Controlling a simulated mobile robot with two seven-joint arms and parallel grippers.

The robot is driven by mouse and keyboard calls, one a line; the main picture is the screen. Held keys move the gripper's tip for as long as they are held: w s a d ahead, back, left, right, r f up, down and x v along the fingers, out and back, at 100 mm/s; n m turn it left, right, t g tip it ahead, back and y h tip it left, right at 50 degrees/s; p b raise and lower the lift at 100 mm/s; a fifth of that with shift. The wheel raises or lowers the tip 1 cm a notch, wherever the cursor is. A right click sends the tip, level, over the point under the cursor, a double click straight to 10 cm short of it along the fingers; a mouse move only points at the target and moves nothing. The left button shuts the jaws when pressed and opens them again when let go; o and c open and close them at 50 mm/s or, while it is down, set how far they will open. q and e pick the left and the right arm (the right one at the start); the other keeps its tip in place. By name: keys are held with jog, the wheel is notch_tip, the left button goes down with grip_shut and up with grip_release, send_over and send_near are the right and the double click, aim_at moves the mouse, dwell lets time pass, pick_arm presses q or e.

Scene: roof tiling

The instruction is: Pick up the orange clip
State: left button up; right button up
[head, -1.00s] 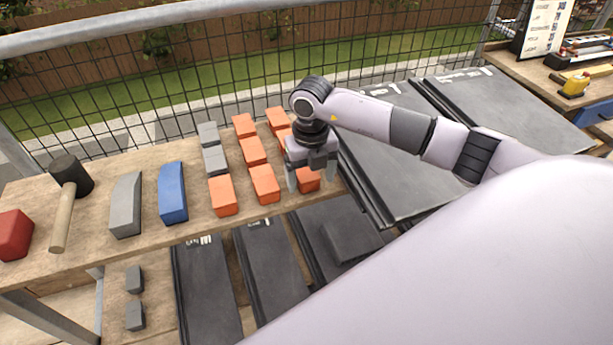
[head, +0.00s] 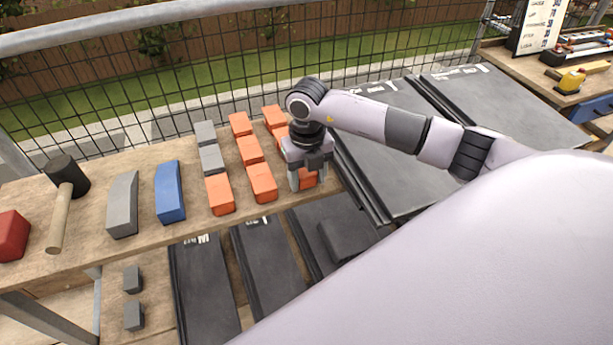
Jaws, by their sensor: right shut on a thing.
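Several orange clips stand in rows on the wooden bench. My right gripper (head: 308,181) is over the front right orange clip (head: 309,176), with its fingers shut on that clip's sides. The clip shows between the fingers, and its upper part is hidden by the gripper. It is at or very near the bench top; I cannot tell whether it touches. Another orange clip (head: 262,184) stands just left of the gripper, and one more (head: 281,137) is partly hidden behind it. My left gripper is not in view.
Grey blocks (head: 211,158), a blue block (head: 170,192), a long grey block (head: 123,204), a mallet (head: 60,215) and a red block (head: 11,236) lie on the wooden bench (head: 90,258). Dark slates (head: 405,165) lie to the right. A mesh fence (head: 330,70) stands behind.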

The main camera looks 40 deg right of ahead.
aim_at(307, 174)
notch_tip(307, 174, up, 19)
jog(key=shift+r+p, duration=0.15)
jog(key=shift+p, duration=0.25)
